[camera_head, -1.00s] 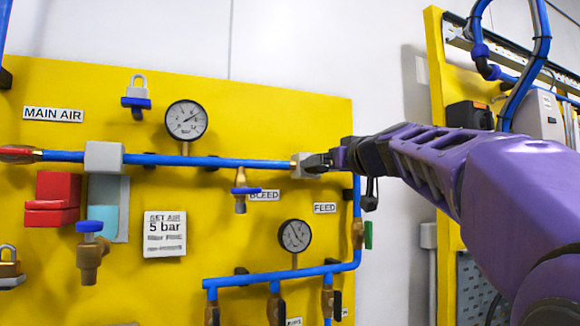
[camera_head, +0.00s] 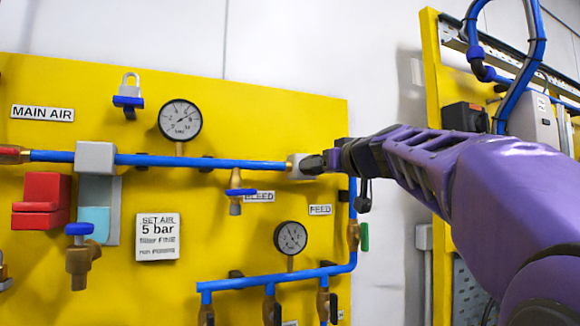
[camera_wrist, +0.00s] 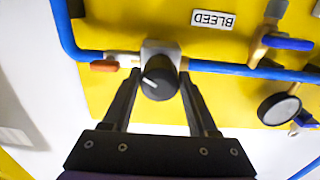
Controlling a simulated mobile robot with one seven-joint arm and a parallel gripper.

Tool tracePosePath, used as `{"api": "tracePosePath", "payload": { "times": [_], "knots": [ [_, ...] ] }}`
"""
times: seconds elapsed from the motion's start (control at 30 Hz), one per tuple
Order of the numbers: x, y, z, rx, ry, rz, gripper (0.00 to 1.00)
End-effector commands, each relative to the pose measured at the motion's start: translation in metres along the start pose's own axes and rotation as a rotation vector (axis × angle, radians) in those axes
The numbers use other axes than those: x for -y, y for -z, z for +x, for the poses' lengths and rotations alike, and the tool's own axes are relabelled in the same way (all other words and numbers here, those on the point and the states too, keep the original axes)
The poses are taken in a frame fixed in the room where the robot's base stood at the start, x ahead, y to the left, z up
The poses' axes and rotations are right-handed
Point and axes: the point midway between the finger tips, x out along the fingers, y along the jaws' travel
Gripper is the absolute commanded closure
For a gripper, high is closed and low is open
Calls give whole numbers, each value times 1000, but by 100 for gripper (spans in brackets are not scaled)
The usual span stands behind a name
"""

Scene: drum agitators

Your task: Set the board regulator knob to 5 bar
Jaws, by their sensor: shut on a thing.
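The regulator knob (camera_wrist: 157,84) is black with a white pointer line, on a pale block on the blue pipe in the wrist view. My gripper (camera_wrist: 157,85) has one finger on each side of the knob and is shut on it. In the head view my gripper (camera_head: 314,165) meets the pale regulator block (camera_head: 298,166) at the right end of the upper pipe, and the knob is mostly hidden there. The upper gauge (camera_head: 180,120) and the lower gauge (camera_head: 290,238) have needles too small to read exactly. The sign (camera_head: 158,237) reads "SET AIR 5 bar".
The yellow board (camera_head: 60,290) carries blue pipes, a bleed valve (camera_head: 236,191) left of the regulator, a red block (camera_head: 42,200) and a padlock (camera_head: 128,93). A second yellow frame (camera_head: 436,120) stands behind my arm. White wall shows between them.

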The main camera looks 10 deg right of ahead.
Motion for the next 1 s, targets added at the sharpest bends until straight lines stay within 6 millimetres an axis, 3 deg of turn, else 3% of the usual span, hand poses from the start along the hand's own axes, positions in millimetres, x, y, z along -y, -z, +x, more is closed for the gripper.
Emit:
{"api": "tracePosePath", "payload": {
  "times": [0.37, 1.0],
  "knots": [
    [0, 0, 0, 0, 0, 58, 96],
    [1, 1, 0, -1, 0, 449, 96]
  ]
}}
